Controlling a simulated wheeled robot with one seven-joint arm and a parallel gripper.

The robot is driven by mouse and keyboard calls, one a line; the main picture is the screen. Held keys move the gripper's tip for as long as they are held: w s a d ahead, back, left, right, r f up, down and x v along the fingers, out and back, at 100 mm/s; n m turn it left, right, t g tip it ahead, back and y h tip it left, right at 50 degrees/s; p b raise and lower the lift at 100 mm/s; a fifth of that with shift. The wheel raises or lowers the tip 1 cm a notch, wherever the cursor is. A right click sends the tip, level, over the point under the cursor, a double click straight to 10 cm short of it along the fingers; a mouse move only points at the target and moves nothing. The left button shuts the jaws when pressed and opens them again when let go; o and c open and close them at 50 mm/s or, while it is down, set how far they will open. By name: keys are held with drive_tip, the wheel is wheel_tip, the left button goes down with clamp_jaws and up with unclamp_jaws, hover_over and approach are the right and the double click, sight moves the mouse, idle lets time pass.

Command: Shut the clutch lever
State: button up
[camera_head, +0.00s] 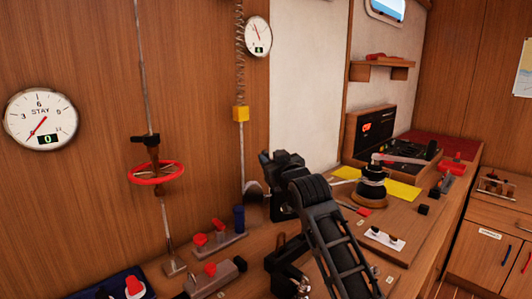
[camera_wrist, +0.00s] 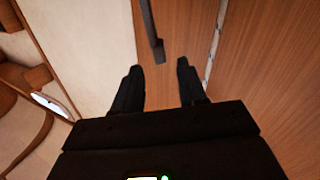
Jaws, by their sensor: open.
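Several red-topped levers stand on the bench at the lower left in the head view. Two (camera_head: 209,233) are on one grey base, one (camera_head: 210,269) is on a grey block, and one (camera_head: 134,286) is on a dark blue base. No label shows which is the clutch lever. My gripper (camera_head: 264,175) is beside the wall, above the bench, partly hidden by its own body. In the wrist view my gripper (camera_wrist: 158,70) is open, its fingers apart. A dark bar (camera_wrist: 152,32) reaches down between and just beyond the fingertips; I cannot tell what it belongs to.
A red ring (camera_head: 156,172) surrounds a wall rod at left. A yellow block (camera_head: 241,114) hangs under a spring near my gripper. A black winch (camera_head: 371,186) and a yellow sheet (camera_head: 405,190) are at right.

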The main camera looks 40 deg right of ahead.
sight(267, 154)
drive_tip(key=shift+x, duration=2.1)
clamp_jaws()
